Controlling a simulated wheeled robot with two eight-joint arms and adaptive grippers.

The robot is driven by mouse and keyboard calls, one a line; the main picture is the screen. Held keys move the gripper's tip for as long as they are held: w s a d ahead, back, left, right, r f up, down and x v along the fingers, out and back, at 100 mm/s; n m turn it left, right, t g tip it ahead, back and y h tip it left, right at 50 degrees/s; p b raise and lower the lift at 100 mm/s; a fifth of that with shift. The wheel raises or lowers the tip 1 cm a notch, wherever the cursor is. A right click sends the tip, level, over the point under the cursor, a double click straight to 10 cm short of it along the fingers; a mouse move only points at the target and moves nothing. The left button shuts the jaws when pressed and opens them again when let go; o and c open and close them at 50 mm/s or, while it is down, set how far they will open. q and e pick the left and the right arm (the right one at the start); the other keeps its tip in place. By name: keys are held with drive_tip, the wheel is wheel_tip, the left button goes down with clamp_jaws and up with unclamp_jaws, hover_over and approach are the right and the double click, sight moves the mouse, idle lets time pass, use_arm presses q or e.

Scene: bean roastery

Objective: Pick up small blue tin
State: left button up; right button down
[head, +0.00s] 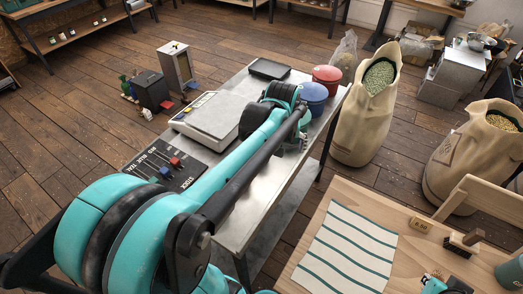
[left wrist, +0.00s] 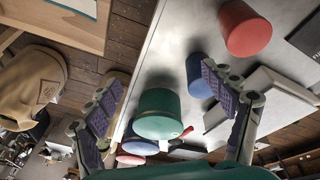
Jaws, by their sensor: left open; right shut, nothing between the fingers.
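A blue tin (head: 313,97) stands on the metal table in the head view, beside a red tin (head: 327,78). In the left wrist view a blue tin (left wrist: 198,75) shows behind a green tin (left wrist: 160,112), with a red tin (left wrist: 245,28) farther up. My left gripper (left wrist: 165,80) is open, its fingers on either side of the view of the green tin; contact cannot be told. In the head view my left arm hides most of that gripper. My right gripper (head: 445,285) is shut and empty at the bottom right, partly cut off.
The metal table (head: 290,160) also holds a scale (head: 213,118), a dark tray (head: 269,69) and a slider panel (head: 165,165). A sack of green beans (head: 365,115) stands close to its right side. A striped cloth (head: 345,255) lies on the wooden table at front right.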

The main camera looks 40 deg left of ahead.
use_arm(q)
drive_tip(key=w+a+f+n+g, duration=0.1)
drive_tip(key=a+f+n, duration=0.1)
drive_tip(key=a, duration=0.2)
drive_tip(key=w+a+f+n, duration=0.1)
drive_tip(key=w+a+f, duration=0.1)
drive_tip(key=a, duration=0.2)
drive_tip(key=w+a+f+n+g, duration=0.1)
drive_tip(key=a+f+n, duration=0.1)
drive_tip(key=a+f, duration=0.1)
drive_tip(key=shift+w+a+n+g+h, duration=0.15)
drive_tip(key=shift+a+h, duration=0.05)
drive_tip(key=shift+a, duration=0.25)
drive_tip(key=shift+w+a+n+g+h, duration=0.15)
drive_tip(key=shift+a+h, duration=0.05)
drive_tip(key=shift+a, duration=0.2)
wheel_tip(320, 180, down, 2)
drive_tip(key=shift+f+b, duration=0.25)
drive_tip(key=shift+b, duration=0.1)
drive_tip(key=f, duration=0.1)
drive_tip(key=f+b, duration=0.1)
drive_tip(key=f, duration=0.1)
drive_tip(key=f+b, duration=0.1)
drive_tip(key=f, duration=0.1)
drive_tip(key=shift+w+a+f, duration=0.2)
drive_tip(key=shift+w+f, duration=0.05)
drive_tip(key=shift+w, duration=0.1)
drive_tip(key=shift+r, duration=0.1)
drive_tip(key=shift+c, duration=0.3)
drive_tip(key=c, duration=1.3)
